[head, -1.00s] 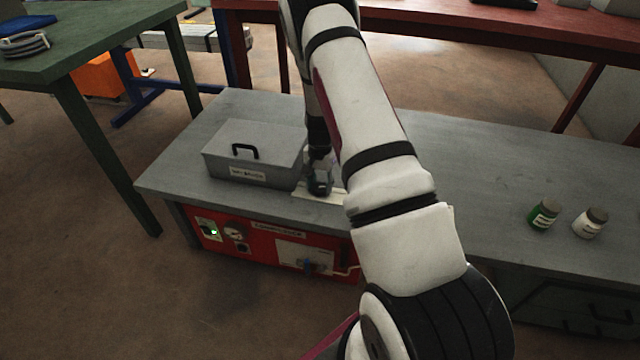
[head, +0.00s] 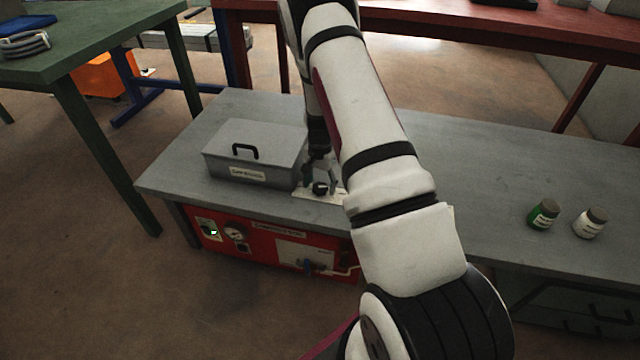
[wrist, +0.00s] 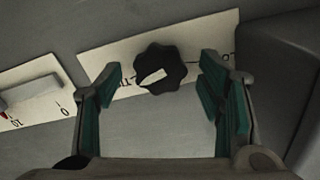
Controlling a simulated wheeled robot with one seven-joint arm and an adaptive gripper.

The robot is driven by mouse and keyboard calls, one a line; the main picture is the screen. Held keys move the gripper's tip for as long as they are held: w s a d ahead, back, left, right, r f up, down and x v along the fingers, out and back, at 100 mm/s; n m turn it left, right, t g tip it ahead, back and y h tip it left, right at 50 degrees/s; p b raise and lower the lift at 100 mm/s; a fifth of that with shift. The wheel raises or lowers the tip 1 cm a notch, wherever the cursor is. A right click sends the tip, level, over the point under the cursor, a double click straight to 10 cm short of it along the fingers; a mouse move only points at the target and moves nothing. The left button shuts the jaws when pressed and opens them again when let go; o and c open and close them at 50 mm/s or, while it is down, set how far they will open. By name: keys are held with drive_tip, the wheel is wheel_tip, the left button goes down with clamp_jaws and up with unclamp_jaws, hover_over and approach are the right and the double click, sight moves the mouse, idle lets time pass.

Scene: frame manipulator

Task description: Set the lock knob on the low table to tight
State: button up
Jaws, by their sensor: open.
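The lock knob is a black lobed knob (wrist: 161,70) with a white pointer bar, on a cream label plate (wrist: 110,52) in the wrist view. The pointer slants, its lower-left end toward the partly hidden lettering that begins with "T". My gripper (wrist: 167,88) is open, its teal-padded fingers on either side of the knob, with gaps showing. In the head view the knob (head: 320,188) is a small dark shape on the low table (head: 480,185), below my gripper (head: 322,176). The right end of the plate's lettering is mostly behind a finger.
A grey lidded box (head: 255,150) with a black handle stands just left of the knob. Another cream scale plate with a slider (wrist: 32,92) lies left in the wrist view. A green jar (head: 543,214) and a white jar (head: 590,223) stand at the right.

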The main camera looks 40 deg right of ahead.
sight(319, 187)
wheel_tip(319, 187, up, 12)
drive_tip(key=shift+f, duration=0.15)
idle(0.6)
drive_tip(key=s+a+r+n+y, duration=0.1)
drive_tip(key=s+a+r+n, duration=0.1)
drive_tip(key=s+a+r, duration=0.5)
drive_tip(key=s+a+r+n, duration=0.25)
drive_tip(key=a+r, duration=0.25)
drive_tip(key=r, duration=0.4)
drive_tip(key=s+a+r+n+y, duration=0.1)
drive_tip(key=s+a+r+n, duration=0.1)
drive_tip(key=s+a+r, duration=0.35)
drive_tip(key=s+a+r+n+h, duration=0.1)
drive_tip(key=s+a+r+n, duration=0.25)
drive_tip(key=s, duration=0.75)
drive_tip(key=s+a+r+n+h, duration=0.15)
drive_tip(key=s+a+n, duration=0.25)
drive_tip(key=s, duration=0.8)
wheel_tip(319, 187, up, 27)
drive_tip(key=d+t+p, duration=0.1)
drive_tip(key=t+p, duration=0.3)
drive_tip(key=p, duration=2.1)
